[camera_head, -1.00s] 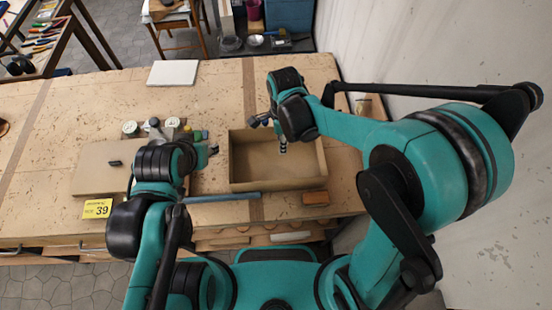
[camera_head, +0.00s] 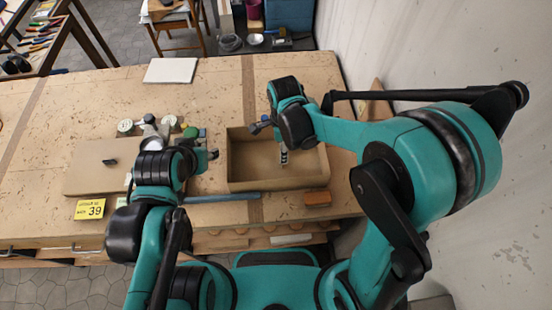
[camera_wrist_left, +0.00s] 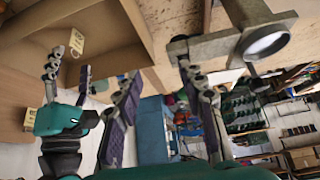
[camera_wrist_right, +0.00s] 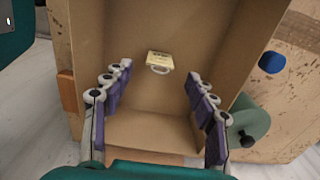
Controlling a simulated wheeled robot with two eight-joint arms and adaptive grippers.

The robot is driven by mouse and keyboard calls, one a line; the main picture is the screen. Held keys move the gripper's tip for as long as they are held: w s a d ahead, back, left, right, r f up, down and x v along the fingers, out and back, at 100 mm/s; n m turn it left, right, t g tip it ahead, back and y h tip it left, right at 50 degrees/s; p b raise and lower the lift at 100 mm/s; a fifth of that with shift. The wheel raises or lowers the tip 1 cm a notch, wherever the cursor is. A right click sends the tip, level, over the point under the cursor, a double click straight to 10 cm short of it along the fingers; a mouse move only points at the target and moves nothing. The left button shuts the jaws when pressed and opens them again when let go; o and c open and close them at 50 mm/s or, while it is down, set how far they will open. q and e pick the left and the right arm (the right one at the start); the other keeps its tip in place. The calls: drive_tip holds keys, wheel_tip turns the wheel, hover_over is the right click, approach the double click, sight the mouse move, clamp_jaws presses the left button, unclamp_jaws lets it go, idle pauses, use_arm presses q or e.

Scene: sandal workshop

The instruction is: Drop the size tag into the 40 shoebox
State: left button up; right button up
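An open tan shoebox (camera_head: 242,179) stands on the bench. I cannot read a 40 on it. A small cream size tag with a ring (camera_wrist_right: 160,58) shows inside the box in the right wrist view; it also shows in the left wrist view (camera_wrist_left: 76,42). My right gripper (camera_wrist_right: 160,92) points down into the box, its fingers wide apart with the tag seen between them. I cannot tell whether the tag rests on the floor or is above it. My left gripper (camera_wrist_left: 160,85) is open and empty, left of the box.
A closed tan box (camera_head: 95,178) with a yellow card reading 39 (camera_head: 90,209) is at the left. Jars and a metal stand (camera_wrist_left: 235,45) are near my left gripper. A blue bar (camera_head: 225,197) and a reddish block (camera_head: 317,198) lie before the open box.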

wheel_tip(320, 180, up, 12)
idle(0.6)
idle(0.4)
